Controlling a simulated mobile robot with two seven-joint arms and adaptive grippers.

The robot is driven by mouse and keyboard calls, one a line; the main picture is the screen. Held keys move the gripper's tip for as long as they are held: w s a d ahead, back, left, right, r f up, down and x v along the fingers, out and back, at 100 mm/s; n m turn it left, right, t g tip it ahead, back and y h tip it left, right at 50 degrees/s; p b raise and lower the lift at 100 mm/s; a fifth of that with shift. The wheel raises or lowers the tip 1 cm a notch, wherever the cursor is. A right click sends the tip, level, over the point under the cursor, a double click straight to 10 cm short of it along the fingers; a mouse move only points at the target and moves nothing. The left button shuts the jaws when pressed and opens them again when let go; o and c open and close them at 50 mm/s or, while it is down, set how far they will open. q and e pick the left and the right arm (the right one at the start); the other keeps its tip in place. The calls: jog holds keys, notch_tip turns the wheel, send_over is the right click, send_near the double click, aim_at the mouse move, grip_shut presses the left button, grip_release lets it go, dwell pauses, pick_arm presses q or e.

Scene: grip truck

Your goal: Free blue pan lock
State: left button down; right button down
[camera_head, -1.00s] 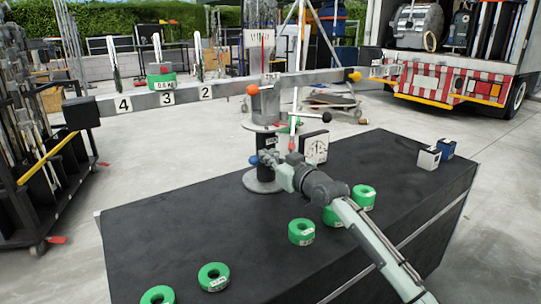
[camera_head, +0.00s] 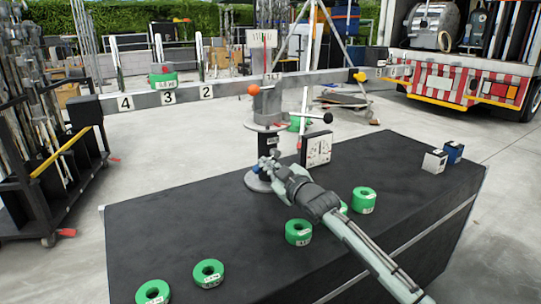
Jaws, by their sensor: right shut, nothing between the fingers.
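A balance with a long grey beam (camera_head: 220,90) stands on a column with a round grey base (camera_head: 256,182) on the black table (camera_head: 165,222). An orange knob (camera_head: 253,89) sits by the beam's pivot, and a lever with a black knob (camera_head: 328,117) sticks out to the right. My right gripper (camera_head: 267,162) is shut and empty at the front of the column's lower part. A small blue patch shows by its fingers; I cannot tell whether it is the blue pan lock. Contact there cannot be told. My left gripper is not in view.
Several green ring weights lie along the table, one (camera_head: 298,232) beside my right forearm and one (camera_head: 208,272) at the front left. A white box (camera_head: 434,161) and a blue box (camera_head: 453,152) stand at the right. A dial panel (camera_head: 317,149) stands right of the column.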

jog(key=f+n, duration=0.1)
jog(key=n, duration=0.2)
jog(key=shift+w+d+f+n, duration=0.15)
jog(key=shift+d+f+n, duration=0.05)
jog(key=shift+f+n, duration=0.15)
jog(key=n, duration=0.1)
jog(key=f+n, duration=0.1)
jog(key=n, duration=0.1)
jog(key=shift+w+d, duration=0.2)
jog(key=shift+d, duration=0.1)
jog(key=shift+w+d+f+n+b, duration=0.15)
jog(key=shift+f+n+b, duration=0.15)
jog(key=shift+n, duration=0.15)
jog(key=shift+d+n, duration=0.1)
jog(key=shift+n, duration=0.2)
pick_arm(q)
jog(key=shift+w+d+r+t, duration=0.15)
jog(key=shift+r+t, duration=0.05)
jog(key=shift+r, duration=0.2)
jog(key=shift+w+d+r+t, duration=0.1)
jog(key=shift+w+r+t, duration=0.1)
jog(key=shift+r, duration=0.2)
